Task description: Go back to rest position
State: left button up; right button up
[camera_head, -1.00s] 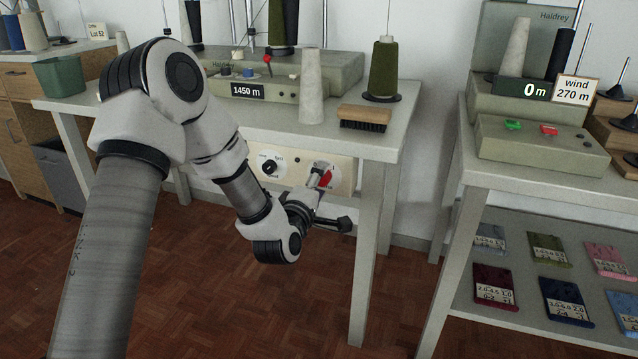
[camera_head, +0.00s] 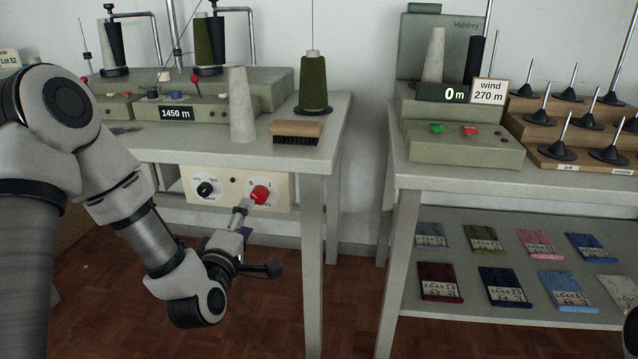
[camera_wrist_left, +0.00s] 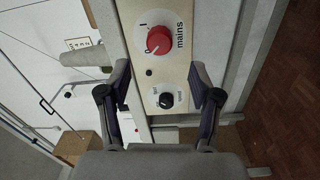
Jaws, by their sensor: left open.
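My left gripper (camera_head: 243,238) is in front of the left bench, just below the cream switch panel (camera_head: 222,186). In the left wrist view its two fingers (camera_wrist_left: 160,95) are spread, with nothing between them but the panel behind. The panel carries a red mains knob (camera_head: 259,195) and a black knob (camera_head: 205,189). The red knob also shows in the left wrist view (camera_wrist_left: 158,40), beyond the fingertips and apart from them. My right gripper is not seen; only a dark piece shows at the right edge of the head view.
The left bench (camera_head: 333,120) holds a machine reading 1450 m, a grey cone (camera_head: 241,105), a green cone (camera_head: 313,82) and a brush (camera_head: 296,132). The right bench (camera_head: 450,175) holds a winder (camera_head: 460,150), spindle racks and, on its lower shelf, several labelled packets.

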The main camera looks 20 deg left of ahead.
pick_arm(q)
jog(key=s+d+f+m+g+h, duration=0.1)
jog(key=s+d+f+m+g, duration=0.25)
jog(key=f, duration=0.65)
jog(key=s+d+f+m+g+h, duration=0.2)
jog(key=s+d+f, duration=0.15)
jog(key=f, duration=0.55)
jog(key=s+d+f+m+g+h, duration=0.1)
jog(key=s+d+f+m+g, duration=0.2)
jog(key=f, duration=0.7)
jog(key=s+d+f+m+g, duration=0.1)
jog(key=s+f+m+g, duration=0.35)
jog(key=s, duration=0.55)
jog(key=s+d+f+m+g, duration=0.1)
jog(key=s+f+m+g, duration=0.35)
jog(key=s, duration=0.55)
notch_tip(320, 180, up, 34)
jog(key=m+p, duration=0.1)
jog(key=p, duration=3.3)
jog(key=shift+w+r, duration=0.25)
